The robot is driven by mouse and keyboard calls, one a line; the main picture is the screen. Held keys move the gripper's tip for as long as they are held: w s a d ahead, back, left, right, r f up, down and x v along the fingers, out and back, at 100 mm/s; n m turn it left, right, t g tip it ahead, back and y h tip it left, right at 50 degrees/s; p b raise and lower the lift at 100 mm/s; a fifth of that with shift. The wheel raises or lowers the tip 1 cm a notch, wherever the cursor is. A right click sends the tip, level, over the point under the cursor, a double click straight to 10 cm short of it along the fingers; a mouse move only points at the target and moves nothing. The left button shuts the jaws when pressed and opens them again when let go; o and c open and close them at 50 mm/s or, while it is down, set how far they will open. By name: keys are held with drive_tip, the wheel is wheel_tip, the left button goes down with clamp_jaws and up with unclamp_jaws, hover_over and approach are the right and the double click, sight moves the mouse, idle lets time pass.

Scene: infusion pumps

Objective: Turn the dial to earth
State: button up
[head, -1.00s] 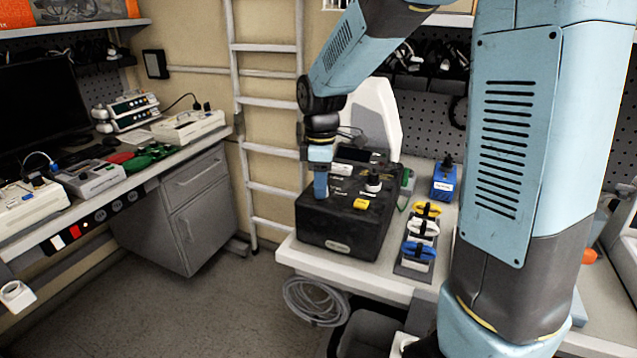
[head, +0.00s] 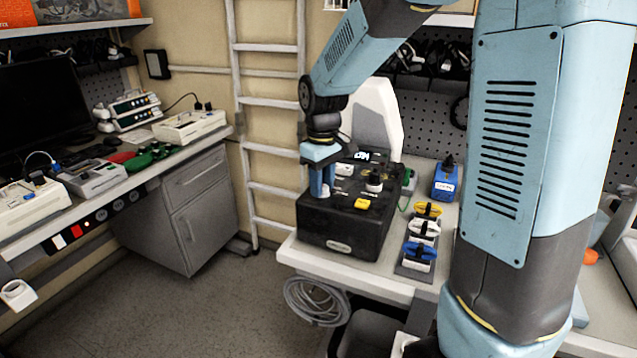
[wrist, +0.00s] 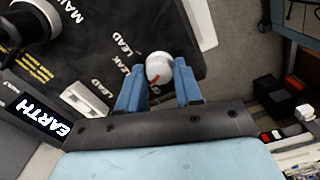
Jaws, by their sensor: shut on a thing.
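The dial (wrist: 157,66) is a small white knob with a red pointer mark, on the black tester box (head: 340,238). In the wrist view it sits between the blue fingers of my gripper (wrist: 160,78), which is shut on it. White "LEAD" labels are printed on the panel beside the dial. The tester's display (wrist: 45,118) is lit and reads "EARTH". In the head view my gripper (head: 321,184) points down onto the left part of the box top and hides the dial.
A black knob (head: 374,181) and a yellow piece (head: 362,204) are on the box top near my gripper. Yellow, white and blue clips (head: 421,236) and a blue device (head: 444,180) stand on the bench to the right. A ladder (head: 268,120) stands behind on the left.

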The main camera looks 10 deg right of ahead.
drive_tip(key=shift+w+d+m, duration=0.1)
drive_tip(key=shift+d+m, duration=0.1)
drive_tip(key=shift+m, duration=0.2)
drive_tip(key=o, duration=0.8)
drive_tip(key=shift+o, duration=1.1)
drive_tip(key=shift+a, duration=0.1)
wheel_tip(320, 180, up, 14)
drive_tip(key=shift+f, duration=0.15)
